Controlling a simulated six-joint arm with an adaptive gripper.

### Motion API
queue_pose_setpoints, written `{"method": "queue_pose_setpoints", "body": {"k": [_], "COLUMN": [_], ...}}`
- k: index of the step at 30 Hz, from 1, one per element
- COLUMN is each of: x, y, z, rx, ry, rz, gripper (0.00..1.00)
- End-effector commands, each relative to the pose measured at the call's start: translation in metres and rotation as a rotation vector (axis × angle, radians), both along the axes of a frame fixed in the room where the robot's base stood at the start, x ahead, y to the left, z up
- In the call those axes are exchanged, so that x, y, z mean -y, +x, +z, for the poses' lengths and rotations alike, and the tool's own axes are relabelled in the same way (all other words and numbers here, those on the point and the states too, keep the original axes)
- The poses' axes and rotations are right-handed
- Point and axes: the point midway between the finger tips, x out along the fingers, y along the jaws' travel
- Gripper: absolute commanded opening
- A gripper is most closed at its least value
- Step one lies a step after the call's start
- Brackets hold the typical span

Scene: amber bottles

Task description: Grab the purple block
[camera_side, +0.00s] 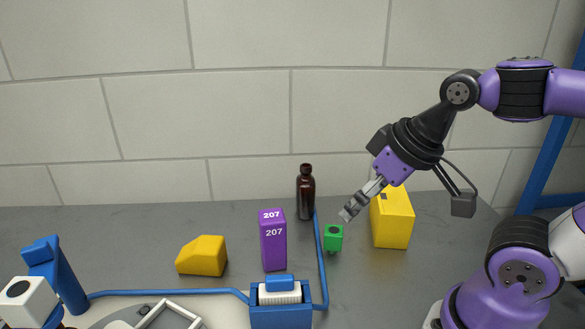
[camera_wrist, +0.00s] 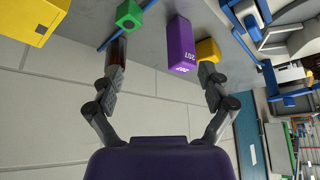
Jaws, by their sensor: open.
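The purple block (camera_side: 273,241), marked 207 on its top and front, stands upright on the grey table left of the amber bottle. It also shows in the wrist view (camera_wrist: 181,45), between and beyond my fingertips. My gripper (camera_side: 349,215) is open and empty, above and to the right of the purple block, near the small green block (camera_side: 333,237). In the wrist view my two fingers (camera_wrist: 161,75) are spread wide, and nothing is between them up close. The amber bottle (camera_side: 305,193) stands behind, between the purple block and my gripper.
A large yellow block (camera_side: 393,219) stands right of the green block. A wedge-shaped yellow block (camera_side: 202,256) lies left of the purple block. A blue device (camera_side: 281,304) stands in front of the purple block, with a blue tube (camera_side: 321,262) to its right.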

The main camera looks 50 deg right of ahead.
Motion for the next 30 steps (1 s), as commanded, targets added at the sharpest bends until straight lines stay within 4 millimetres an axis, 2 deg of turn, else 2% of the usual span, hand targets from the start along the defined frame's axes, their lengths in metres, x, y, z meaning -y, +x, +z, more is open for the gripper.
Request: {"method": "queue_pose_setpoints", "body": {"k": [7,10,16,21,25,30], "x": [0.0,-0.003,-0.015,-0.02,-0.02,-0.023], "y": [0.001,0.01,0.059,0.102,0.121,0.131], "z": [0.0,0.002,0.003,-0.011,-0.023,-0.037], "rx": [-0.002,-0.021,-0.091,-0.11,-0.101,-0.093], "ry": [-0.002,-0.013,-0.053,-0.055,-0.048,-0.041], "rz": [0.007,0.065,0.394,0.699,0.851,0.925], "gripper": [0.9,0.9,0.9,0.9,0.9,0.9]}}
